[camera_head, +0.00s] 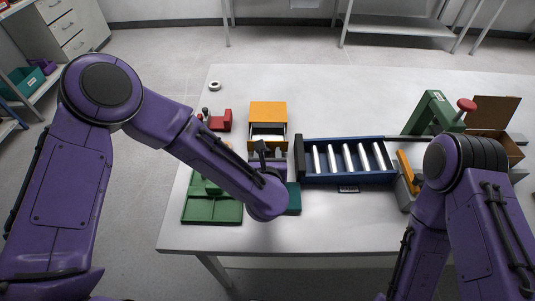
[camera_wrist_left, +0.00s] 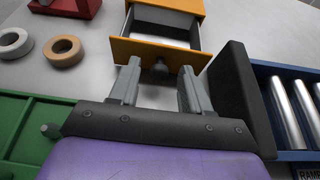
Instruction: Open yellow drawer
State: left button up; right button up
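The yellow drawer (camera_head: 257,147) belongs to a small yellow cabinet (camera_head: 267,110) on the white table. It stands partly pulled out, and its grey inside shows in both views. In the left wrist view, the drawer front (camera_wrist_left: 135,47) carries a dark round knob (camera_wrist_left: 160,71). My left gripper (camera_wrist_left: 160,80) is open, with one finger on each side of the knob and gaps between them. In the head view my left gripper (camera_head: 267,152) is at the drawer's front, partly hidden by its own wrist. My right arm shows, but its gripper is out of view.
A blue roller tray (camera_head: 347,177) with a dark end plate (camera_wrist_left: 243,95) stands close on the right. A green tray (camera_head: 212,211) lies at the near left. A red block (camera_head: 221,121) and tape rolls (camera_wrist_left: 64,50) lie left of the cabinet. The table behind is mostly clear.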

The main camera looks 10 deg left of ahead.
pick_arm(q)
jog(key=shift+s, duration=0.1)
jog(key=shift+s+r, duration=0.1)
jog(key=shift+s, duration=0.25)
jog(key=b+v, duration=0.2)
jog(key=v, duration=0.7)
jog(key=shift+w, duration=0.1)
jog(key=shift+s+d+r, duration=0.1)
jog(key=shift+s+r, duration=0.1)
jog(key=shift+s, duration=0.15)
